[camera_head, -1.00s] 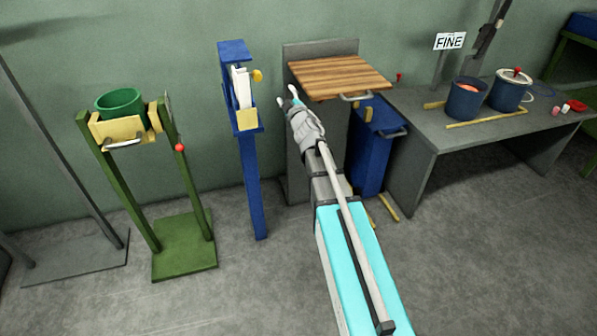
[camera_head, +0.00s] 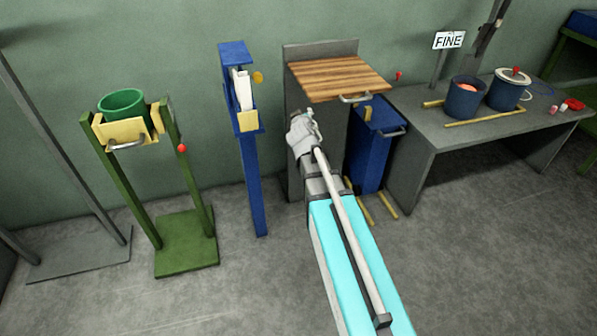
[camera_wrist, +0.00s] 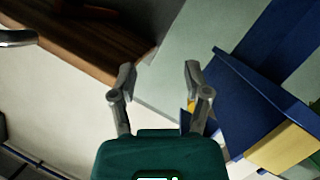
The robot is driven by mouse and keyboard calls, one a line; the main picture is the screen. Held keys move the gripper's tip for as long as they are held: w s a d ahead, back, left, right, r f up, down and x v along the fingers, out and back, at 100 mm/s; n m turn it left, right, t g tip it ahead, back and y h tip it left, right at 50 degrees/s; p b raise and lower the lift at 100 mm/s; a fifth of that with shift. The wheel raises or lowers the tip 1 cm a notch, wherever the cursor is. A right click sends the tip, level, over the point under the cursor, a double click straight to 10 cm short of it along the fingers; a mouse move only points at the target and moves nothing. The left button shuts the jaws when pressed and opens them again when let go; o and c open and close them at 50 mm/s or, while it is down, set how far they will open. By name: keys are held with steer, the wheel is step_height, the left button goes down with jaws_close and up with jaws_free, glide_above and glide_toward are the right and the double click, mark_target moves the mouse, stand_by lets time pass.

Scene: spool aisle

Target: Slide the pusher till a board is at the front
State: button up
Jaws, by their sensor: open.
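A blue post-mounted dispenser (camera_head: 231,57) stands left of centre in the head view, with white upright boards (camera_head: 243,90) in it. A yellow knob (camera_head: 258,77), which seems to be the pusher's, sticks out at its right side. A yellow plate (camera_head: 248,121) is at its lower front. My gripper (camera_head: 312,116) is open and empty, to the right of the dispenser and apart from it. In the wrist view my open gripper (camera_wrist: 160,72) has nothing between its fingers.
A wooden board-topped grey stand (camera_head: 338,77) with a handle is just right of my gripper. A blue cabinet (camera_head: 372,150) is beside it. A green stand (camera_head: 186,245) with a green pot is at left. A grey table (camera_head: 432,125) with pots is at right.

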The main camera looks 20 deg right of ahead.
steer(key=s+a+f+m+g+y+p, duration=0.1)
steer(key=s+a+f+g+p, duration=0.1)
steer(key=s, duration=0.8)
steer(key=s+a+f+m+g+y+p, duration=0.2)
steer(key=s+a+g+p, duration=0.3)
steer(key=s+g, duration=0.4)
steer(key=shift+s+a+f, duration=0.35)
steer(key=shift+s+f, duration=0.3)
